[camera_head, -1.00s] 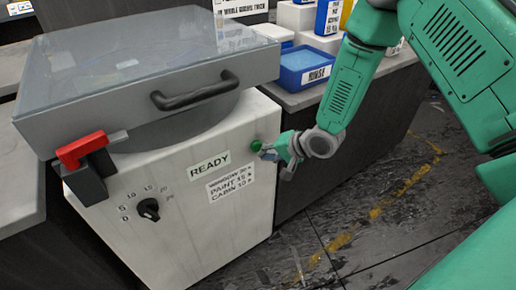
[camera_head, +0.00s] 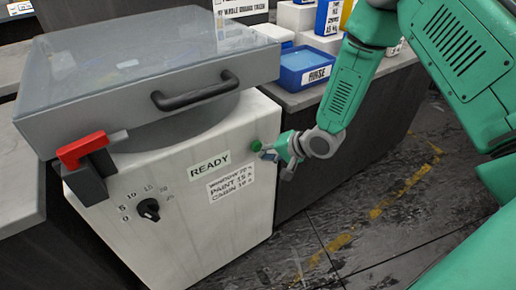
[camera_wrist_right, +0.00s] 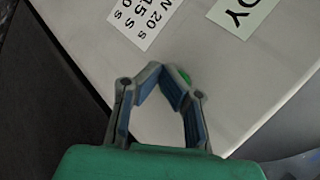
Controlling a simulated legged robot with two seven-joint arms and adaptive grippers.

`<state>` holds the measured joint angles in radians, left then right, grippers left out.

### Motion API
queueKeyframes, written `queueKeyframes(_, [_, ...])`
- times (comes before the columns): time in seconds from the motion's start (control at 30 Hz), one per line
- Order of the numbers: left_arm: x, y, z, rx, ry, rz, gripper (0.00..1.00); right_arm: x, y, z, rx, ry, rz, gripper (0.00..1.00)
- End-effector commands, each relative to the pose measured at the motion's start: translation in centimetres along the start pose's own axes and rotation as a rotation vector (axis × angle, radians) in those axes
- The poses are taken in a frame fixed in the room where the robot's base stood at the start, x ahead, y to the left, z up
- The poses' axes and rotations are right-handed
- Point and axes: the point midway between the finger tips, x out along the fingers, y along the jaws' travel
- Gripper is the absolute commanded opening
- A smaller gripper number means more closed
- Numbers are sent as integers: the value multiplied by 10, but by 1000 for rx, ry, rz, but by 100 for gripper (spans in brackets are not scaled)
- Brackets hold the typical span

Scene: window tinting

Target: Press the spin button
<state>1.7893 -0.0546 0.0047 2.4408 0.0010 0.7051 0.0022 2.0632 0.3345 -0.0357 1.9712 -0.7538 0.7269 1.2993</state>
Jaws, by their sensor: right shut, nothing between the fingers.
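The spin machine is a white box (camera_head: 235,225) with a grey drum and a closed, see-through lid (camera_head: 140,50) with a dark handle. The green spin button (camera_head: 256,145) sits on the upper right of its front face, right of the READY label. My right gripper (camera_head: 265,154) is shut and empty, its fingertips at the button; contact cannot be told for sure. In the right wrist view, the fingertips (camera_wrist_right: 162,68) meet and hide most of the button (camera_wrist_right: 184,75); a green edge shows behind them. My left gripper is out of view.
A black dial (camera_head: 148,209) with numbers and a red latch (camera_head: 85,148) are on the machine's left. A label with times (camera_head: 230,183) is below READY. A blue RINSE bin (camera_head: 307,68) stands on the counter behind. Floor at right is clear.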

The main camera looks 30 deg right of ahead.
Motion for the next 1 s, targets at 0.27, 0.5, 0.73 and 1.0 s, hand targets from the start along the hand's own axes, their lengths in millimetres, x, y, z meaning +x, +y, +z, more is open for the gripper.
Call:
queueKeyframes(0.27, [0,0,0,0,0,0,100,0,0,0,0,0,0,0])
queueKeyframes(0.5, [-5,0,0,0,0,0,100,2,-5,-4,1,1,-1,0])
queueKeyframes(0.73, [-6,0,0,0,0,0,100,4,-6,-4,0,0,0,0])
queueKeyframes(1.0, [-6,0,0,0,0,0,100,5,-6,-4,0,0,0,0])
